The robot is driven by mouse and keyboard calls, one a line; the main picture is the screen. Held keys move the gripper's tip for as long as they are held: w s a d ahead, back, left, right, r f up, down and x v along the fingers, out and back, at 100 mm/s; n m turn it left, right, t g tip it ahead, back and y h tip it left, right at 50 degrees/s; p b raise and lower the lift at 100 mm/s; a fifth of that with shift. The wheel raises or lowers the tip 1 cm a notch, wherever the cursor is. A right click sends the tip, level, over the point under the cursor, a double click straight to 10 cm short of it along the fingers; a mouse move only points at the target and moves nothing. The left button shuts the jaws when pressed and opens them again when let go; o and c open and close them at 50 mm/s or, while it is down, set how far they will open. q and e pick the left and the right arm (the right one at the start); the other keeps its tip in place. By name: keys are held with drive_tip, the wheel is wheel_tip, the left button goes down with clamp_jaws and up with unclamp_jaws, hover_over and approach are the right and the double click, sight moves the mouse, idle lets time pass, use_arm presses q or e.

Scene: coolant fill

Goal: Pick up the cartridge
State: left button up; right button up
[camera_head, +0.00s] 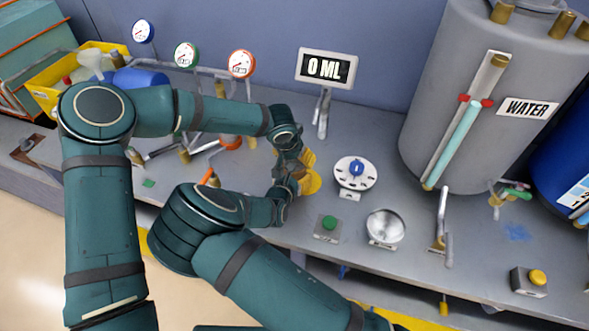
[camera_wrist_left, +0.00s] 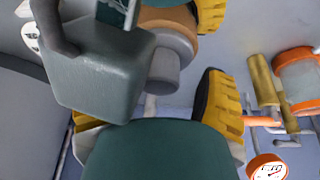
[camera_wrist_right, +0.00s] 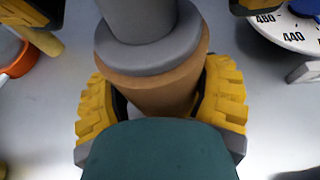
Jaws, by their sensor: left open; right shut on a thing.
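The cartridge (camera_wrist_right: 155,88), a brown cylinder with a grey collar and neck, is between the yellow fingers of my right gripper (camera_wrist_right: 160,105), which is shut on it. In the left wrist view, its brown band and grey end (camera_wrist_left: 172,60) show beside a teal-grey block that covers part of it. My left gripper (camera_wrist_left: 155,115) is open, its yellow fingers near the grey end; I cannot tell whether they touch it. In the head view, both grippers meet over the bench, right gripper (camera_head: 308,180) included, and the cartridge is mostly hidden.
A dial with a blue knob (camera_head: 355,171), a green button box (camera_head: 329,226) and a metal bowl (camera_head: 385,226) stand right of the grippers. A display on a post (camera_head: 325,68) reads 0 ML. A grey water tank (camera_head: 440,120) stands farther right. Pipes and valves lie left.

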use_arm(q)
clamp_jaws()
idle(0.3)
wheel_tip(320, 180, up, 10)
drive_tip(key=shift+r, duration=0.1)
idle(0.4)
use_arm(e)
drive_tip(key=o, duration=1.2)
drive_tip(key=shift+r, duration=0.1)
